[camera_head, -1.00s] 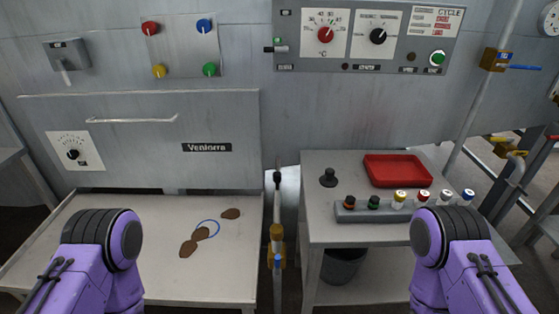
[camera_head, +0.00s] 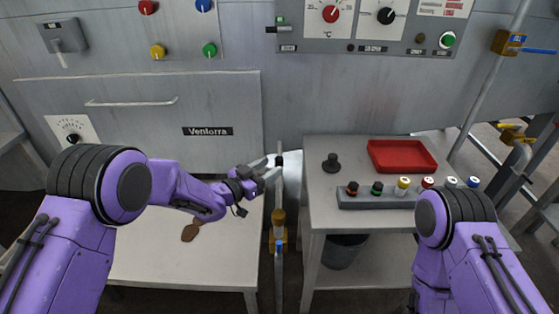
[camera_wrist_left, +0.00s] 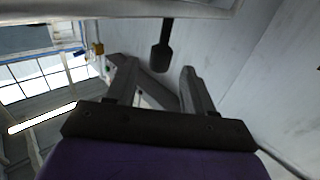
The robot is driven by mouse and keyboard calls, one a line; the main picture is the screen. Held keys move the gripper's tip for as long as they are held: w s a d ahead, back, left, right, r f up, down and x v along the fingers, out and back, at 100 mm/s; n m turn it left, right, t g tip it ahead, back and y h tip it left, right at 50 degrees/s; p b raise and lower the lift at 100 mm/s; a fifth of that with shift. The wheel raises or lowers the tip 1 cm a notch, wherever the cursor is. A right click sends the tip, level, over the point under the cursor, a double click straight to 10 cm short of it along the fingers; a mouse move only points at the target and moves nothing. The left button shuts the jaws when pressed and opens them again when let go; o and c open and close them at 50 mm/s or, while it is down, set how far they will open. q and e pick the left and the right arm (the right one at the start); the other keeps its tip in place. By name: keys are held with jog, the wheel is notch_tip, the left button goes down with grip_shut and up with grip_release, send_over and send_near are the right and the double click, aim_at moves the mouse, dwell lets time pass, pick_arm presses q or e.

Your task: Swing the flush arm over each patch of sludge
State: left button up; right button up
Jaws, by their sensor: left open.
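An upright pipe with a brass valve (camera_head: 278,222) and a black-tipped handle (camera_head: 279,160) stands between the two tables; it appears to carry the flush arm. My left gripper (camera_head: 270,166) is open, with its fingers beside the black handle. In the left wrist view, a black paddle-like handle (camera_wrist_left: 162,52) hangs just beyond the open fingers (camera_wrist_left: 160,85), apparently not touched. One brown sludge patch (camera_head: 191,230) shows on the left table (camera_head: 180,268). My left forearm covers the area where other patches and a blue ring lay. My right gripper is out of view.
A grey panel with a "Ventorra" label (camera_head: 207,131) rises behind the left table. A dark bin (camera_head: 343,252) stands below the right table.

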aim_at(276, 164)
pick_arm(q)
jog(key=x, duration=0.5)
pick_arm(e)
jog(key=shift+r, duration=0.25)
pick_arm(q)
jog(key=shift+c, duration=0.4)
